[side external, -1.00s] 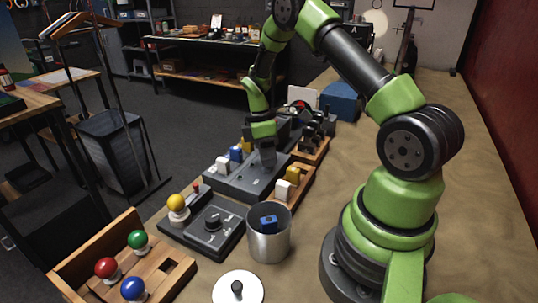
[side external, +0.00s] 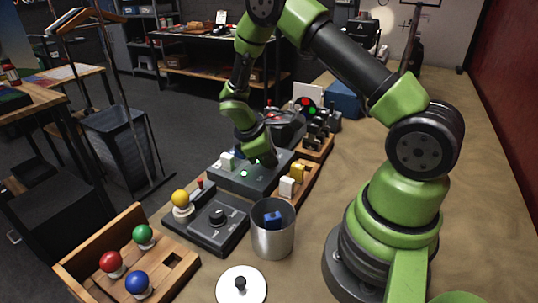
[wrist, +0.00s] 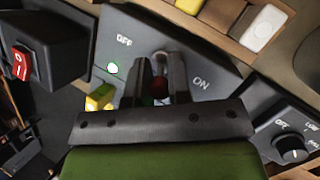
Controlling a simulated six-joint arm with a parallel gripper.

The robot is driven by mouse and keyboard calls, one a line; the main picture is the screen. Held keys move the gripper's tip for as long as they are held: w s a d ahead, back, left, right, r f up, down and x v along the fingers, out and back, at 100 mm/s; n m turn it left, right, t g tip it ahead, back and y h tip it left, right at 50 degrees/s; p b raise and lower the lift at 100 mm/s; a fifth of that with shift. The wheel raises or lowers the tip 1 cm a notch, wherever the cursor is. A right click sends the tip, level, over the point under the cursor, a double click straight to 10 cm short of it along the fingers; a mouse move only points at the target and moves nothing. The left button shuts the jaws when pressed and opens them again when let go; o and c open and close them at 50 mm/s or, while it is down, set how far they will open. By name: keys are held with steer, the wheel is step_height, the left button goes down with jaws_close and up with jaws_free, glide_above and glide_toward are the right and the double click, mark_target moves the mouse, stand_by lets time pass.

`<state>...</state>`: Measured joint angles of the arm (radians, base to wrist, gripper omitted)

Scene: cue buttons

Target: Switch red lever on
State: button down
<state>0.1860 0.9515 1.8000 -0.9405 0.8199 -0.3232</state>
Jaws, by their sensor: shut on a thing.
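In the wrist view a grey panel (wrist: 215,58) carries the words OFF and ON. The dark red lever (wrist: 159,88) stands on it between the fingers of my gripper (wrist: 160,72), which is shut on it. In the side external view my gripper (side external: 268,160) is tilted down at the far part of the grey panel (side external: 230,180). The red lever is hidden there behind the gripper.
A box with a red rocker switch (wrist: 20,62) stands close beside the panel. White and yellow blocks (wrist: 262,27) sit in a wooden tray on the other side. A dial box (side external: 218,222), a metal cup (side external: 272,240) and a wooden ball-knob tray (side external: 185,262) stand nearer the camera.

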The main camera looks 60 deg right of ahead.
stand_by(0.3)
steer(key=c, duration=1.1)
jaws_free()
steer(key=shift+r, duration=0.1)
steer(key=v, duration=0.9)
steer(key=shift+w+a+r, duration=0.1)
steer(key=shift+a+r, duration=0.15)
steer(key=shift+r, duration=0.1)
steer(key=s+a+r+m+t+y, duration=0.2)
steer(key=s+a+r+m+t, duration=0.1)
steer(key=s+r, duration=0.2)
steer(key=s+a+r+m+t+y, duration=0.2)
steer(key=s+a+r+m+t, duration=0.1)
steer(key=s+a+r+m, duration=0.1)
steer(key=s+a+r+m+t+y, duration=0.2)
steer(key=s+a+r+m+t, duration=0.1)
steer(key=s+r, duration=0.4)
steer(key=shift+a+r+t+y, duration=0.3)
steer(key=shift+a+r+t, duration=0.15)
steer(key=shift+a, duration=0.2)
